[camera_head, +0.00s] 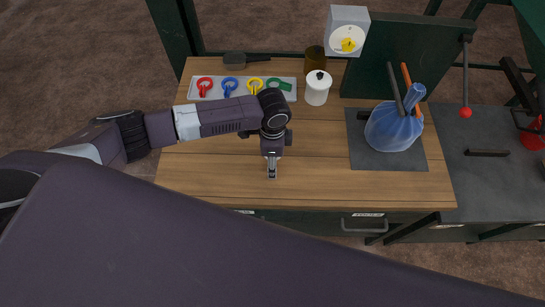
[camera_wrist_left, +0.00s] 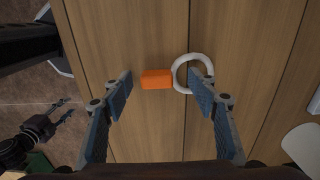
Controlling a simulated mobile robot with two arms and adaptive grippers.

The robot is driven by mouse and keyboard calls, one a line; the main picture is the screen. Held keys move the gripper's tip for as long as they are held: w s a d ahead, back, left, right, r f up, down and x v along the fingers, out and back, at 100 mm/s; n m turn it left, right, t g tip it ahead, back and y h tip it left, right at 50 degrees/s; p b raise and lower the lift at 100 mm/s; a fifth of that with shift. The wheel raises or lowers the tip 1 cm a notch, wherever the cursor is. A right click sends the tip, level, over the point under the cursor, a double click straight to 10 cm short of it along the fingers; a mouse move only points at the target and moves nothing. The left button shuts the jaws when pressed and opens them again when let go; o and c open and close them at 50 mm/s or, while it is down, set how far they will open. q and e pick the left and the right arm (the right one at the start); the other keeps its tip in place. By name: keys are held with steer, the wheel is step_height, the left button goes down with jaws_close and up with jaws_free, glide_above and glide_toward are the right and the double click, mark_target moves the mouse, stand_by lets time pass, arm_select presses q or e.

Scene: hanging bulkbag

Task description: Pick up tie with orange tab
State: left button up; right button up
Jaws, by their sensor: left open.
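The tie shows in the left wrist view as an orange tab (camera_wrist_left: 156,79) with a white loop (camera_wrist_left: 178,74) at its right end. It lies on the wooden tabletop. My left gripper (camera_wrist_left: 161,84) is open above it, with the orange tab between the fingers in the picture and the loop partly behind the right finger. In the head view my left gripper (camera_head: 272,172) points down over the table's front middle, and the tie cannot be made out there. My right gripper (camera_wrist_left: 66,110) appears small at the lower left of the wrist view, its fingers apart, away from the tie.
A grey tray (camera_head: 240,95) with red, blue, yellow and green ties lies at the back. A white lidded jar (camera_head: 317,88) and brown jar (camera_head: 315,62) stand beside it. A blue bag (camera_head: 392,128) sits on a dark mat (camera_head: 372,158). The table's front is clear.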

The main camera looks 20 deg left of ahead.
arm_select(q)
steer(key=c, duration=0.9)
arm_select(e)
steer(key=shift+s+d+f, duration=0.1)
steer(key=shift+s+d, duration=0.1)
steer(key=shift+s, duration=1)
